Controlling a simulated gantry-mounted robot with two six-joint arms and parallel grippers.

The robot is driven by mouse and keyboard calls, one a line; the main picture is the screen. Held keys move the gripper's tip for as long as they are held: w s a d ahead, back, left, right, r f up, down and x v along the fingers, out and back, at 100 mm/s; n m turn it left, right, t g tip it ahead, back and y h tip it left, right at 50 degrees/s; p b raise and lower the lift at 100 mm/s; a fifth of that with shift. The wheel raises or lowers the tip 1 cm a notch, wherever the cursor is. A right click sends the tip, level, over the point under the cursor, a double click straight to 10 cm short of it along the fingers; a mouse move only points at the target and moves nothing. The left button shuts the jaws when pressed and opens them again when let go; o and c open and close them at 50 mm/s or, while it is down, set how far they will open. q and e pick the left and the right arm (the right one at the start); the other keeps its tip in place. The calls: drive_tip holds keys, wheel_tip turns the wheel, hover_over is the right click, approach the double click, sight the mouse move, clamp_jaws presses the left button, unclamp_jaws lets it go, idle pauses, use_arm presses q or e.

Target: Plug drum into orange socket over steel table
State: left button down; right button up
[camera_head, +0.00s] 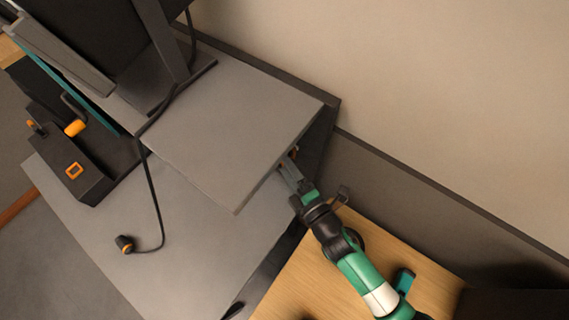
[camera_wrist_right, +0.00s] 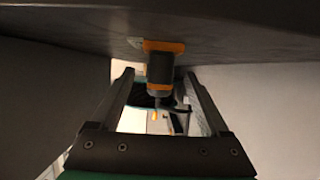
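My right gripper (camera_head: 283,167) reaches in at the right edge of a raised grey panel, its fingertips partly hidden there. In the right wrist view its two fingers (camera_wrist_right: 157,75) are apart, with a dark plug-like body (camera_wrist_right: 160,70) between them and visible gaps on both sides. That body meets an orange-framed fitting, the orange socket (camera_wrist_right: 178,47), on the dark surface above. A black drum unit (camera_head: 90,145) with an orange handle and an orange-framed outlet stands at left. A loose black cable end with an orange ring (camera_head: 125,243) lies on the steel table (camera_head: 190,235). My left gripper is out of view.
The grey panel (camera_head: 235,125) covers much of the space around my right gripper. A dark stand (camera_head: 175,70) rises at its upper left, with a black cable beside it. A wooden surface (camera_head: 300,285) is at lower right. The table's front is mostly clear.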

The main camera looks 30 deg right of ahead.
drive_tip(key=shift+s, duration=0.1)
drive_tip(key=s+b, duration=0.2)
drive_tip(key=s, duration=0.9)
drive_tip(key=shift+s, duration=0.25)
